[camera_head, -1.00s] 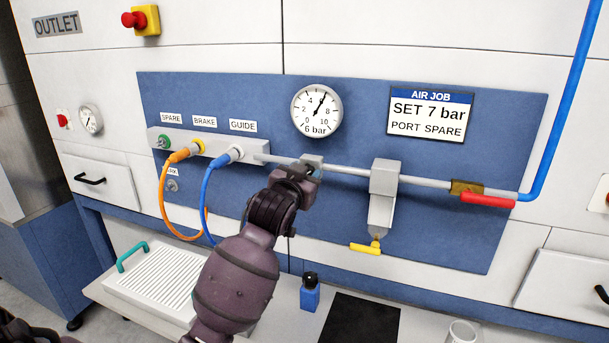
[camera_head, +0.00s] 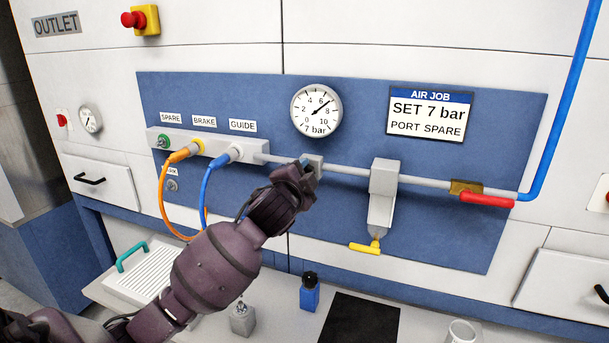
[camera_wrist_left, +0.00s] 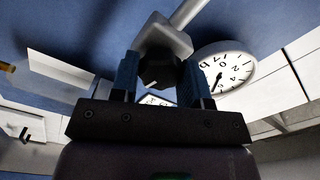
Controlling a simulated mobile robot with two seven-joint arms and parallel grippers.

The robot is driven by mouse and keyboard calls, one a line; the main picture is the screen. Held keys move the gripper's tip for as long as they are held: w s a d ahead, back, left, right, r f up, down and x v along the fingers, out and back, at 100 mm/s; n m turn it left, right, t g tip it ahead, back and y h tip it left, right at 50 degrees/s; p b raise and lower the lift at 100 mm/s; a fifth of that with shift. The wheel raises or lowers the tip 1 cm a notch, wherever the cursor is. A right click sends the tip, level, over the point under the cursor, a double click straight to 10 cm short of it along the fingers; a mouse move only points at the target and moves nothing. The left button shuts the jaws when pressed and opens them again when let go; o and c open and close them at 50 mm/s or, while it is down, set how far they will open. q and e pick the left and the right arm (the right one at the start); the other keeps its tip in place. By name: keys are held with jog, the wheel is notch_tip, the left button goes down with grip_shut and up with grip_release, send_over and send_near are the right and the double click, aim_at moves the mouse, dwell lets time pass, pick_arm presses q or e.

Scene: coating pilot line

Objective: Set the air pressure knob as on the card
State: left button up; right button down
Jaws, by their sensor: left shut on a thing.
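My left gripper (camera_head: 306,174) is at the air regulator (camera_head: 314,160) on the grey pipe, below the gauge. In the left wrist view its two blue-lined fingers are shut on the dark air pressure knob (camera_wrist_left: 160,72) under the grey regulator body (camera_wrist_left: 164,38). The gripper hides the knob in the head view. The round white gauge (camera_head: 316,109) reads "7 bar", its needle pointing up and right. The card (camera_head: 428,114) at the right of the blue panel says "SET 7 bar, PORT SPARE". My right gripper is not in view.
An orange hose (camera_head: 163,200) and a blue hose (camera_head: 207,187) hang from the manifold (camera_head: 256,151) left of my gripper. A filter unit (camera_head: 383,180) with a yellow lever and a red-handled valve (camera_head: 487,200) sit to the right. A blue bottle (camera_head: 310,293) stands on the bench below.

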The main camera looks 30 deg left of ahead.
pick_arm(q)
jog(key=shift+m, duration=0.9)
jog(key=o, duration=0.9)
jog(key=shift+s, duration=0.15)
jog(key=b+v, duration=0.1)
jog(key=v, duration=0.9)
jog(key=shift+s+b, duration=0.3)
